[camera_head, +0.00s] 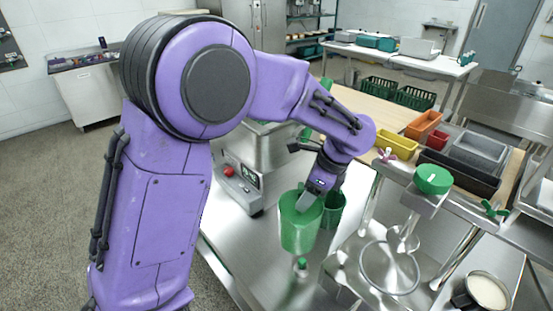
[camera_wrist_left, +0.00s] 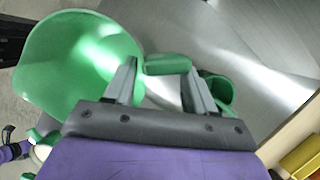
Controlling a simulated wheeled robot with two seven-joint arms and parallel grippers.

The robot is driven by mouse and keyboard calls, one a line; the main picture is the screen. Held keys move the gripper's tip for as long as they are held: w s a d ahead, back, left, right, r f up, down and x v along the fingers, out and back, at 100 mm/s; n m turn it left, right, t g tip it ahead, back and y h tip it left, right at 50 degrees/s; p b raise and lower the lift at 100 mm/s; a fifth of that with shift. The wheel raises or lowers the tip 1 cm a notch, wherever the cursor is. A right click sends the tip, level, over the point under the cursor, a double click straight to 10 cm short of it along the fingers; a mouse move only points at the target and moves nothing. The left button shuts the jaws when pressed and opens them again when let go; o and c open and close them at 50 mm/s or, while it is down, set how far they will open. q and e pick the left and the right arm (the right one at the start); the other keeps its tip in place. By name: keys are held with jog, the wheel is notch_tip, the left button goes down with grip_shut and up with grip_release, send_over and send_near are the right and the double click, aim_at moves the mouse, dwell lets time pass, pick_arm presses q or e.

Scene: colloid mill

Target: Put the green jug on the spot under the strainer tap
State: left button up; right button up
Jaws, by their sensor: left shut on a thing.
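The green jug (camera_head: 299,232) is upright over the steel bench in the head view, its lower end near the worktop; I cannot tell whether it touches. My left gripper (camera_head: 309,202) reaches down at its right side. In the left wrist view the jug (camera_wrist_left: 62,60) opens wide at the left, and my left gripper (camera_wrist_left: 160,78) is shut on its green handle (camera_wrist_left: 167,64). A second, darker green vessel (camera_head: 334,212) stands just right of the jug. I cannot clearly make out the strainer tap or the spot under it. My right gripper is not in view.
A small green-topped item (camera_head: 301,267) is in front of the jug. A steel ring stand (camera_head: 390,268) and a green-lidded fixture (camera_head: 433,180) are at right. A machine with a red button (camera_head: 229,171) stands behind at left. A pot of pale liquid (camera_head: 487,292) is at lower right.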

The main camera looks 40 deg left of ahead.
pick_arm(q)
jog(key=w+a, duration=0.1)
jog(key=w+a+f+p, duration=0.1)
jog(key=a, duration=0.1)
jog(key=w+a, duration=0.1)
jog(key=shift+a+f, duration=0.4)
jog(key=w+a+f+p, duration=0.1)
jog(key=w+a+f, duration=0.1)
jog(key=f, duration=0.1)
jog(key=w+a+f, duration=0.1)
jog(key=w+f, duration=0.1)
jog(key=f, duration=0.2)
jog(key=w+a+f+p, duration=0.1)
jog(key=w+a+f, duration=0.1)
jog(key=f, duration=0.1)
jog(key=shift+a+f+p, duration=0.3)
jog(key=shift+f, duration=0.1)
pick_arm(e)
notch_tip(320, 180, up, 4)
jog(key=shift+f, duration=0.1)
pick_arm(q)
jog(key=shift+s, duration=0.1)
jog(key=o, duration=1.1)
jog(key=shift+f, duration=0.1)
